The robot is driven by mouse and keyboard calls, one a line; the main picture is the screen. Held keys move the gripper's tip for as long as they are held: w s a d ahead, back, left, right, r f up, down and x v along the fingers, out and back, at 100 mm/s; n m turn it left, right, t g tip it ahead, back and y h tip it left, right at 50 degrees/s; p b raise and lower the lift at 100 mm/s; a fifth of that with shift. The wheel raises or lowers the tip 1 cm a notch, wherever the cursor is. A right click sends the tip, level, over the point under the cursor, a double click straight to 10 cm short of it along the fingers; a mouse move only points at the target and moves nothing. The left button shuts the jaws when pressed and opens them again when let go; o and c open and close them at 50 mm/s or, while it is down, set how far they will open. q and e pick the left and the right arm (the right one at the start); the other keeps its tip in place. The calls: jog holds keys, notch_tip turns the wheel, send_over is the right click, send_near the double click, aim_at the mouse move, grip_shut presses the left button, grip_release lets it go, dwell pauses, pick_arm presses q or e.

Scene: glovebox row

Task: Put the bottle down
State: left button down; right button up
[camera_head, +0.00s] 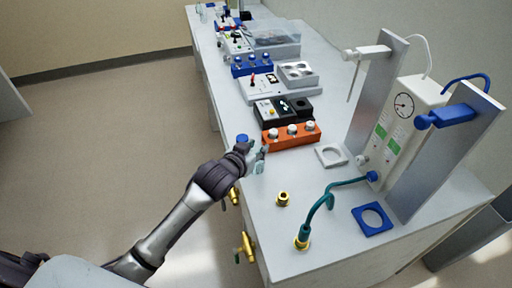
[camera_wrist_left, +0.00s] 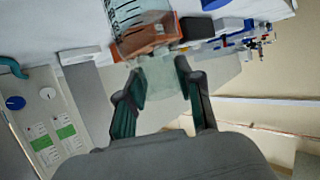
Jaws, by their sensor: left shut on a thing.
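My left gripper (camera_head: 253,152) is at the near left edge of the white bench, beside the orange rack. It is shut on a pale, see-through bottle (camera_head: 258,163). A blue cap-like piece (camera_head: 242,138) shows just above the fingers. In the left wrist view, the two dark fingers of the left gripper (camera_wrist_left: 161,88) stand on either side of the clear bottle (camera_wrist_left: 160,72). The bottle's base is hidden, so I cannot tell whether it touches the bench (camera_head: 310,195). My right gripper is not in view.
The orange rack (camera_head: 290,136) with white knobs is close to the gripper. A grey square holder with a round hole (camera_head: 332,155) and a blue one (camera_head: 372,219) lie on the bench. Brass fittings (camera_head: 283,199) and a teal hose (camera_head: 330,198) stand nearer, with a gauge unit (camera_head: 404,118) at right.

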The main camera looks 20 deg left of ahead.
pick_arm(q)
jog(key=shift+f, duration=0.15)
jog(key=c, duration=0.7)
grip_release()
jog(key=shift+c, duration=0.2)
jog(key=shift+r, duration=0.2)
jog(key=b+v, duration=0.1)
jog(key=v, duration=1.1)
